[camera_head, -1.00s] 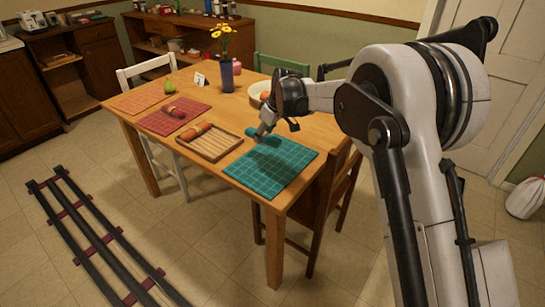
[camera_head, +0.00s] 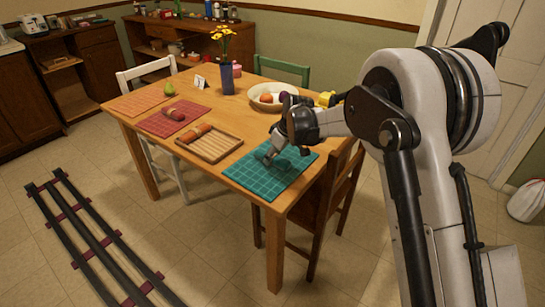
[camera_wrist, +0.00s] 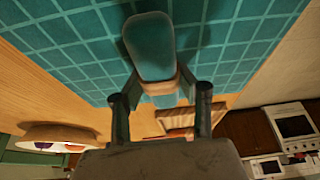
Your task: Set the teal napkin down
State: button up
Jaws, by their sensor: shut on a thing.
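The teal napkin (camera_wrist: 152,48) is a roll with a tan ring (camera_wrist: 160,85) around it. My gripper (camera_wrist: 163,84) is shut on it near the ring, with one finger on each side. In the wrist view the roll lies across the view of a teal gridded placemat (camera_wrist: 85,50). In the head view my gripper (camera_head: 270,156) is low over the teal placemat (camera_head: 262,187) at the near right end of the table. The napkin is hard to pick out there against the mat. I cannot tell whether it touches the mat.
A slatted wooden tray (camera_head: 222,149) with a red-brown roll (camera_head: 199,131) is left of the teal mat. A red mat (camera_head: 160,124) with another roll lies beyond. A fruit bowl (camera_head: 262,103) and flower vase (camera_head: 227,78) stand behind. A brown chair (camera_head: 335,190) is at right.

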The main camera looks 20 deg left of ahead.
jog(key=shift+f, duration=0.15)
jog(key=o, duration=1.3)
jog(key=shift+c, duration=0.2)
